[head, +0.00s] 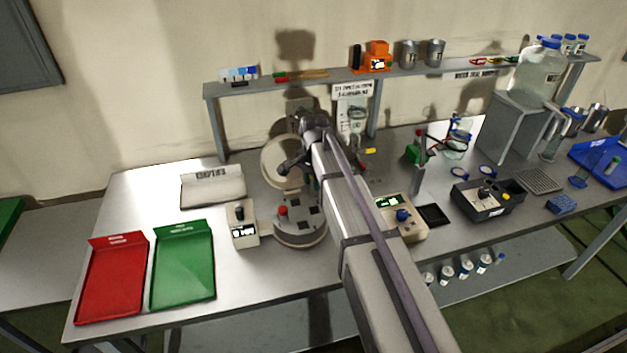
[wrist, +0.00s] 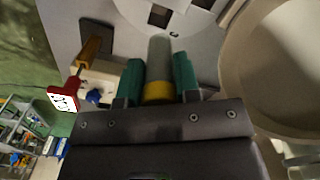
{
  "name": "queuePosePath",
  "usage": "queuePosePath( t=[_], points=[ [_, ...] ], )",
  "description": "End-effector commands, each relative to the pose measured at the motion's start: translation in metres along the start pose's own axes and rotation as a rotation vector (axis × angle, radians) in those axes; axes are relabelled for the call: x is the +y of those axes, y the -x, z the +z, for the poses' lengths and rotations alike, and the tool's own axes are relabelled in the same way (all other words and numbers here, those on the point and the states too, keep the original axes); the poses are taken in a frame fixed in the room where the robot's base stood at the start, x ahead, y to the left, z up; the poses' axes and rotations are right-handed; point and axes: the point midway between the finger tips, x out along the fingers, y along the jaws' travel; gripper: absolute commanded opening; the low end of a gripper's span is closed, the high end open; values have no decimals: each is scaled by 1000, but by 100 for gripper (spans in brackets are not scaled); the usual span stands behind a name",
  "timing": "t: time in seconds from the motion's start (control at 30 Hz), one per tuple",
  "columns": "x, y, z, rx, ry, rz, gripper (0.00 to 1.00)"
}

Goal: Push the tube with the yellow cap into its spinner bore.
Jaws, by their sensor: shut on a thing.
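The tube with the yellow cap (wrist: 158,92) is between the green fingers of my gripper (wrist: 158,75) in the wrist view. My gripper is shut on it near the cap, and its grey body (wrist: 160,52) points toward the spinner rotor. The pale rotor (wrist: 186,24) has dark square openings. The tube's far end is close to the rotor, but I cannot tell whether it is inside a bore. In the head view the round spinner (head: 300,232) stands with its lid (head: 278,160) raised. My arm hides the gripper and tube there.
A control box (head: 243,224) stands left of the spinner, and another box with a blue knob (head: 403,215) stands right. Green (head: 183,265) and red (head: 112,280) trays lie at the left. The raised lid (wrist: 285,75) is close on the right in the wrist view.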

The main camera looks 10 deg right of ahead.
Motion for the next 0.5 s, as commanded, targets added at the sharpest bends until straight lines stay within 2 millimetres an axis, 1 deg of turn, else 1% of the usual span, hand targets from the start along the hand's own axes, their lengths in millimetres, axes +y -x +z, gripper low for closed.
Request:
queuePosePath(
  t=[0.17, 0.27, 0.37, 0.5],
  points=[
    [0, -1, 0, 0, 0, 0, 7],
    [0, -6, 0, 0, 0, 0, 7],
    [0, -15, 0, 0, 0, 0, 7],
    [0, -32, 0, 0, 0, 0, 7]
  ],
)
